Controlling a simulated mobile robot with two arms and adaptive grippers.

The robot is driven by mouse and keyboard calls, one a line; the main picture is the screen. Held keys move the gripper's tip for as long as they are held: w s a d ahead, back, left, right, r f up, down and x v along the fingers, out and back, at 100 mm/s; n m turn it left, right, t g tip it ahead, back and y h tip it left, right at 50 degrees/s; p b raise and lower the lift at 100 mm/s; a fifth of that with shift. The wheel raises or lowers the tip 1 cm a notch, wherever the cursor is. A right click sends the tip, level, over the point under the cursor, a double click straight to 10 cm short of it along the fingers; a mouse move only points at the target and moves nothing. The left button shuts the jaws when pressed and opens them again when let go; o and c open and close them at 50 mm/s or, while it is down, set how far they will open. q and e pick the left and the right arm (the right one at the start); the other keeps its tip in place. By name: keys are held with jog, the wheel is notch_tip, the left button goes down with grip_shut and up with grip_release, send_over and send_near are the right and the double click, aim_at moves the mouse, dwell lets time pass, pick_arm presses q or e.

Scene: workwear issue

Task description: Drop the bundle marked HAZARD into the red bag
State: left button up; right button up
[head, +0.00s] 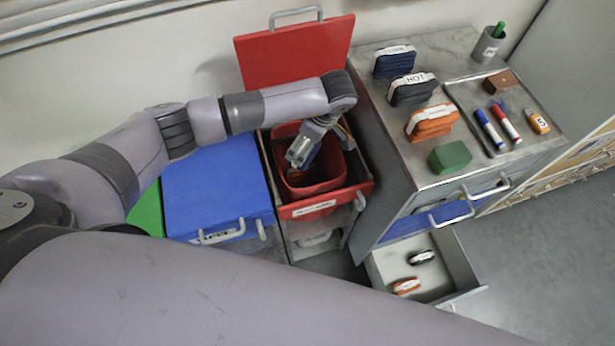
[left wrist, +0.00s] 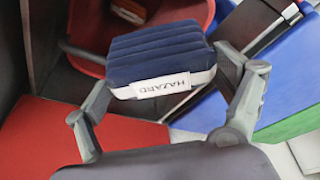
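The bundle marked HAZARD (left wrist: 160,62) is dark blue with a white label band, and it sits between the two fingers of my left gripper (left wrist: 168,85) in the left wrist view. The fingers touch its sides. In the head view my left gripper (head: 302,152) is over the mouth of the red bag (head: 331,168), which stands open in a bin with its red lid (head: 297,52) raised. The bag's rim also shows in the left wrist view (left wrist: 90,52). A labelled item (left wrist: 128,12) lies in the bag. My right gripper is not in view.
A closed blue lid (head: 215,180) and a green one (head: 147,210) lie left of the red bin. The cabinet top (head: 385,125) at the right carries several bundles, a green block (head: 450,157) and a tray of markers. An open drawer (head: 440,270) holds two bundles.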

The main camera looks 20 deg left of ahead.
pick_arm(q)
jog(key=shift+o, duration=1)
jog(key=shift+r, duration=0.15)
jog(key=v, duration=1.1)
jog(key=shift+r, duration=0.35)
jog(key=shift+d, duration=0.15)
